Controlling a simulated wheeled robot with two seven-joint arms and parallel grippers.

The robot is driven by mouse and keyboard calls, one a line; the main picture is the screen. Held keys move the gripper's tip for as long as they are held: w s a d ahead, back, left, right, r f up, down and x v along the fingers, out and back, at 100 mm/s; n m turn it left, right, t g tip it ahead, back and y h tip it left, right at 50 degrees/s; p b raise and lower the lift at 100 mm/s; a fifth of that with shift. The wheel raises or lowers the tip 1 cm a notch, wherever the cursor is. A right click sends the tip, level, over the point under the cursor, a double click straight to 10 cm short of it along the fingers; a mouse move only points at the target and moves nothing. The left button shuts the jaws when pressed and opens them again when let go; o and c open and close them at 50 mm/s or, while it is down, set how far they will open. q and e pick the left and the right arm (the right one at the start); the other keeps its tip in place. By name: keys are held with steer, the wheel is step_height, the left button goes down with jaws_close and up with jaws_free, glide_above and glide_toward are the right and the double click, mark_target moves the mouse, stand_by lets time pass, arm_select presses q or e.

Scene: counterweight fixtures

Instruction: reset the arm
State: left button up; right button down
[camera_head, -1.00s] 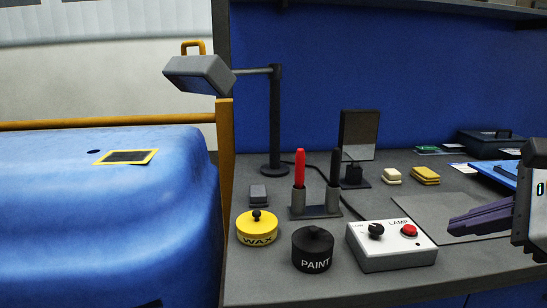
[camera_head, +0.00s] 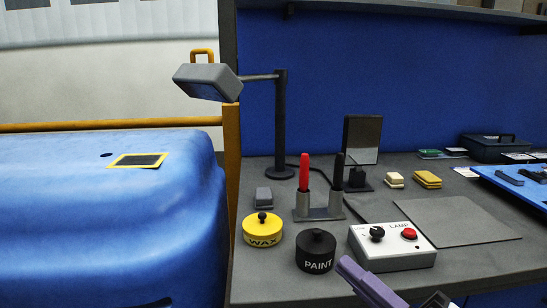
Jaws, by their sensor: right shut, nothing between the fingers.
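My right gripper (camera_head: 350,268) shows at the bottom of the head view, with its purple fingers shut and empty. Its tips point up and left, just in front of the lamp control box (camera_head: 392,262) and to the right of the black paint pot (camera_head: 315,250). In the picture the fingers overlap the box's lower left edge; I cannot tell whether they touch it. The rest of the right arm is cut off by the bottom edge. My left gripper is not in view.
A yellow wax pot (camera_head: 262,235) and a holder (camera_head: 318,207) with a red and a black marker stand nearby. A desk lamp (camera_head: 282,130) rises behind. A blue tray (camera_head: 510,190) lies right. A grey mat (camera_head: 460,222) is bare. A large blue body (camera_head: 90,220) fills the left.

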steer(key=s+d+f+m+t+h, duration=0.1)
steer(key=d+f+m+h, duration=0.2)
steer(key=f+m+h, duration=0.45)
steer(key=d+f+m+t+h, duration=0.15)
steer(key=f+m+h, duration=0.25)
steer(key=f+m, duration=0.55)
steer(key=s+f+m+g+h, duration=0.1)
steer(key=s+f+m+g, duration=0.2)
steer(key=s+f, duration=0.4)
steer(key=s+a+f+m+g+p, duration=0.1)
steer(key=s+f+m+g, duration=0.3)
steer(key=s+f, duration=0.4)
step_height(320, 180, down, 5)
steer(key=shift+s+a+f+g+h, duration=0.15)
steer(key=shift+s+g+h, duration=0.2)
steer(key=shift+g, duration=0.5)
